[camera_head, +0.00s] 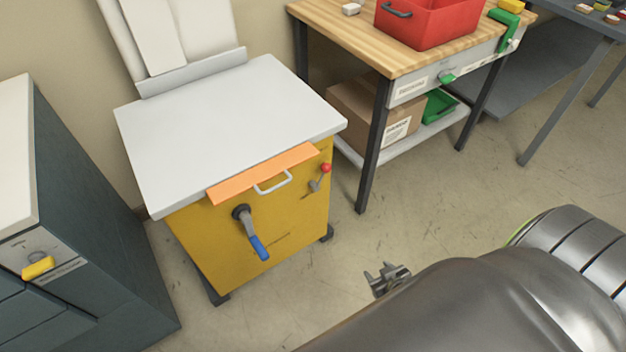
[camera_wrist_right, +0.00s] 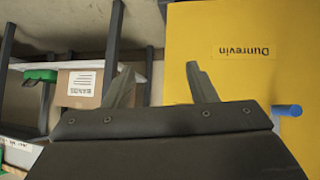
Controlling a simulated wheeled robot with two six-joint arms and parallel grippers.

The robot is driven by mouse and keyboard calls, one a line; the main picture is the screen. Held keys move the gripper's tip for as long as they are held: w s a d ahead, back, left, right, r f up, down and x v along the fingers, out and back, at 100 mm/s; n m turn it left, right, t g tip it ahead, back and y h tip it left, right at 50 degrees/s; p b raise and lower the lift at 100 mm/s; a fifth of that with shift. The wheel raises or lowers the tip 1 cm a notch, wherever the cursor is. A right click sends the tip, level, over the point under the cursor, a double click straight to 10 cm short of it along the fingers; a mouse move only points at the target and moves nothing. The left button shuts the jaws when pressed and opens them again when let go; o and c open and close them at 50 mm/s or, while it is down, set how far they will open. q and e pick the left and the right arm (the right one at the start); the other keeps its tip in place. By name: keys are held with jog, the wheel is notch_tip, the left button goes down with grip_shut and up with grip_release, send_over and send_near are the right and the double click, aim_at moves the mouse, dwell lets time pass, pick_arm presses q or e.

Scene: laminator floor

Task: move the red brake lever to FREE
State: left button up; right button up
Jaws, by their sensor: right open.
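The red brake lever (camera_head: 326,168) has a round red knob on a short grey arm, on the upper right of the yellow cabinet's front (camera_head: 285,235) in the head view. The knob is up and to the right of its pivot. Marks beside the lever are too small to read. My right gripper (camera_head: 388,278) is in front of the cabinet, to the right of and below the lever, apart from it. In the right wrist view the right gripper (camera_wrist_right: 163,82) has its fingers spread with nothing between them; the red knob does not show there. My left gripper is not in view.
The cabinet also bears a crank with a blue handle (camera_head: 259,246), an orange flap with a pale handle (camera_head: 262,174) and a white top (camera_head: 230,115). A wooden bench (camera_head: 400,62) with a red bin stands behind right. A dark cabinet (camera_head: 85,200) stands left. Floor between is clear.

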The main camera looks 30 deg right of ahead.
jog(key=w+r+n+t+y+b, duration=0.1)
jog(key=w+r+t+b, duration=0.85)
jog(key=w+r, duration=0.45)
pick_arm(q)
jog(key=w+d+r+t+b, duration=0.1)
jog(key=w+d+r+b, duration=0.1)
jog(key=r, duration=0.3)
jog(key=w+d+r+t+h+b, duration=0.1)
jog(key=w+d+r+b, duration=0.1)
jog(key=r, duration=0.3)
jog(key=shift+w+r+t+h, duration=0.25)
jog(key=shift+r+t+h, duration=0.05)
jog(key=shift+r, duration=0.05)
pick_arm(e)
jog(key=shift+g, duration=0.45)
jog(key=shift+w+r, duration=0.2)
jog(key=shift+w, duration=2.4)
jog(key=shift+w+r, duration=0.2)
jog(key=shift+w, duration=2.4)
jog(key=shift+w+r, duration=0.2)
jog(key=shift+w, duration=2.4)
grip_shut()
